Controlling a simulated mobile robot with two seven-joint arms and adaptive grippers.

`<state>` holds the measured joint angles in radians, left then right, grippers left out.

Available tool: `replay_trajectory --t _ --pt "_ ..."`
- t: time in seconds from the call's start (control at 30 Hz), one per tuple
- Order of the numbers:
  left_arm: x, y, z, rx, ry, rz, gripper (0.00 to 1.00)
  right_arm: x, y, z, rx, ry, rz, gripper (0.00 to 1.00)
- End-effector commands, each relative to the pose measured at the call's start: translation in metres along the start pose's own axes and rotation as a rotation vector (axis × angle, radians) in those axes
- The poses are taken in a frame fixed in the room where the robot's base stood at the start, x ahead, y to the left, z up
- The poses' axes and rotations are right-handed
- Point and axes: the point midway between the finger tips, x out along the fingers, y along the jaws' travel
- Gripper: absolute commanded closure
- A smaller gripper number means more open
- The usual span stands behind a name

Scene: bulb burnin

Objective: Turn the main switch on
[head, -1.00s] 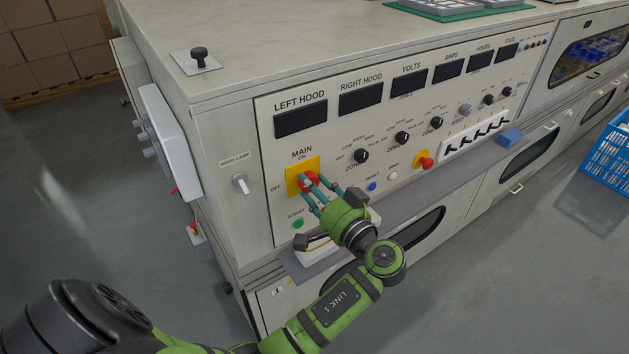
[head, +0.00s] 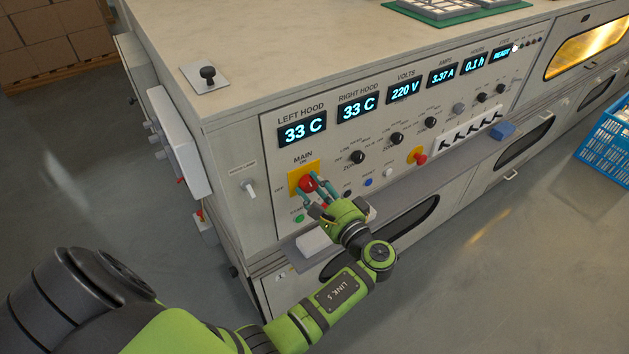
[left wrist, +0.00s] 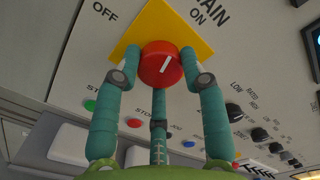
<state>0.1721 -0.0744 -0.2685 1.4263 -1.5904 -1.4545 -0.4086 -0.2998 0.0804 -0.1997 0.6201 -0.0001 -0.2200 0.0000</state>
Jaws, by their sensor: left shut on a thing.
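The main switch is a red round knob (head: 307,183) on a yellow plate (head: 294,182) at the left of the panel. My left gripper (head: 316,190) is shut on the knob, with its teal fingers around it. In the left wrist view the red knob (left wrist: 160,64) sits between the fingers, and its white line points up, slightly right, toward the ON label (left wrist: 197,17). The OFF label (left wrist: 105,11) is to the left. The panel displays (head: 302,133) are lit: 33 C, 33 C, 220 V, 3.37 A, 0.1 h and READY. My right gripper is not in view.
A green start button (head: 299,218) sits just below the switch. A hood lamp switch (head: 249,188) is to its left. A red emergency knob (head: 421,159) and several black dials are to the right. A blue crate (head: 606,145) stands on the floor at far right.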

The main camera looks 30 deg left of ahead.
Motion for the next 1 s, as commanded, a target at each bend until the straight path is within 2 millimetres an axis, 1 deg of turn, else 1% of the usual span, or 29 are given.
replay_trajectory --t 0.03,0.1,0.4,0.6,1.0 --pt "0.001 -0.004 0.002 0.039 -0.002 -0.002 0.91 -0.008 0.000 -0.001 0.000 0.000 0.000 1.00" --pt "0.001 -0.004 0.002 0.091 -0.002 -0.002 0.91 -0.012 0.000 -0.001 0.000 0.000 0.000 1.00" --pt "0.001 -0.003 0.001 0.256 -0.003 -0.002 0.91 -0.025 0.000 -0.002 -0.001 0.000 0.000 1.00" --pt "0.001 -0.002 0.001 0.306 -0.003 -0.003 0.91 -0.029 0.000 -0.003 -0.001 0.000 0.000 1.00" --pt "0.001 -0.002 0.000 0.322 -0.003 -0.003 0.91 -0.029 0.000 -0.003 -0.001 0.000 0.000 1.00"
